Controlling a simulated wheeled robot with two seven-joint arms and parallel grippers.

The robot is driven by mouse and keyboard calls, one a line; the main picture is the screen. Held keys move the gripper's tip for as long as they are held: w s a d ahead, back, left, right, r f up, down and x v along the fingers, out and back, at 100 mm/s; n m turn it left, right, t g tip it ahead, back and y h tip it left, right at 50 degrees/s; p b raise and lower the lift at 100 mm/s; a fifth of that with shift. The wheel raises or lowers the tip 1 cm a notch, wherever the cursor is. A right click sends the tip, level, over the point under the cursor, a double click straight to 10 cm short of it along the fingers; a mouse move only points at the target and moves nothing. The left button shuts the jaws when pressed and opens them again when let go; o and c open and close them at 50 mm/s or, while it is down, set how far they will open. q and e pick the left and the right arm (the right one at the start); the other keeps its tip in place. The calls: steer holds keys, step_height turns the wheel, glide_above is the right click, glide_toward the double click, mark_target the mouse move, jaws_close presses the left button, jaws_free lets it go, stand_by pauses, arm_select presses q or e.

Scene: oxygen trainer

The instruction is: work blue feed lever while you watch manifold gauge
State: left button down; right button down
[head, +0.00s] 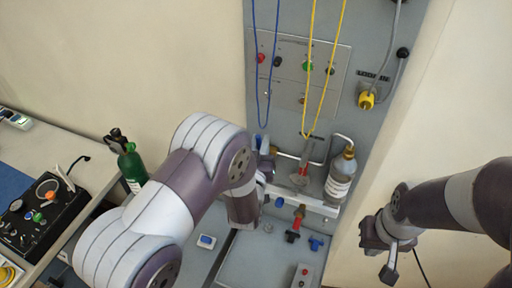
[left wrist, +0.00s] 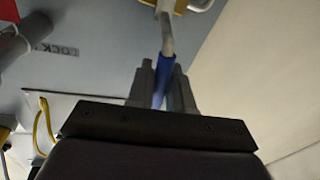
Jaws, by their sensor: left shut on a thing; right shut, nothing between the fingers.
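The blue feed lever (left wrist: 166,68) runs between the two fingers of my left gripper (left wrist: 162,88) in the left wrist view, and they are shut on it. In the head view my left gripper (head: 266,165) is at the wall panel, partly hidden by my own arm, and the lever there is mostly covered. My right gripper (head: 388,262) is shut and empty, low at the right, apart from the panel. No gauge that I can surely name as the manifold gauge shows. The panel behind my left arm is hidden.
The grey panel (head: 375,35) carries knobs, hanging blue (head: 265,95) and yellow (head: 314,60) loops, and a bottle (head: 341,175). A green cylinder (head: 131,165) and a black box (head: 40,214) with a dial are at the left. Red and blue valves sit below.

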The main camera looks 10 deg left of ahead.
arm_select(q)
steer(key=shift+s+d+f+m+b, duration=0.1)
steer(key=shift+d+f+m+b, duration=0.25)
steer(key=shift+m, duration=0.35)
steer(key=shift+d+r+m, duration=0.25)
steer(key=shift+m, duration=0.05)
steer(key=shift+r, duration=0.15)
steer(key=c, duration=1.2)
jaws_free()
steer(key=shift+s+r, duration=0.1)
steer(key=shift+s, duration=0.2)
arm_select(e)
steer(key=shift+s+f, duration=0.3)
steer(key=shift+f, duration=0.65)
